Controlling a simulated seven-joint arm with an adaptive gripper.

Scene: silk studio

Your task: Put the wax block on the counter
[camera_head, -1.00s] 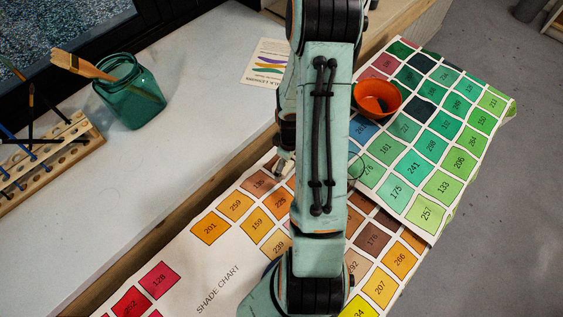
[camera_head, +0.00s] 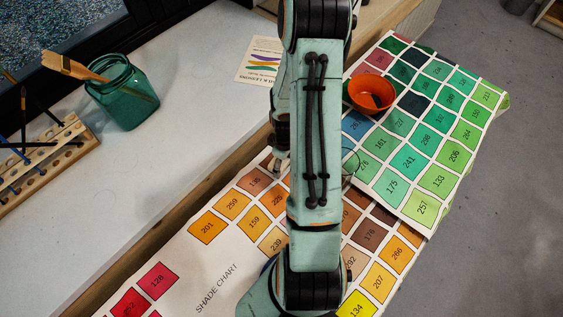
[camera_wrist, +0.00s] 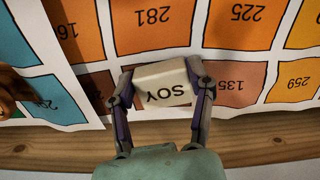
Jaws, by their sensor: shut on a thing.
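The wax block (camera_wrist: 165,84) is a cream block marked SOY in the wrist view. My gripper (camera_wrist: 162,88) is shut on it, with one finger at each side. The block is over the orange and brown swatches near the chart's edge; I cannot tell if it touches the cloth. In the head view my arm hides the block, and only a bit of my gripper (camera_head: 275,163) shows left of the arm. The counter (camera_head: 205,110) is the pale surface on the left, with a wooden front edge. Its edge (camera_wrist: 60,150) also crosses the wrist view's lower part.
A green glass jar (camera_head: 124,97) with brushes and a wooden brush rack (camera_head: 50,150) stand on the counter's left part. A printed sheet (camera_head: 258,62) lies at its back. The counter's middle is clear.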

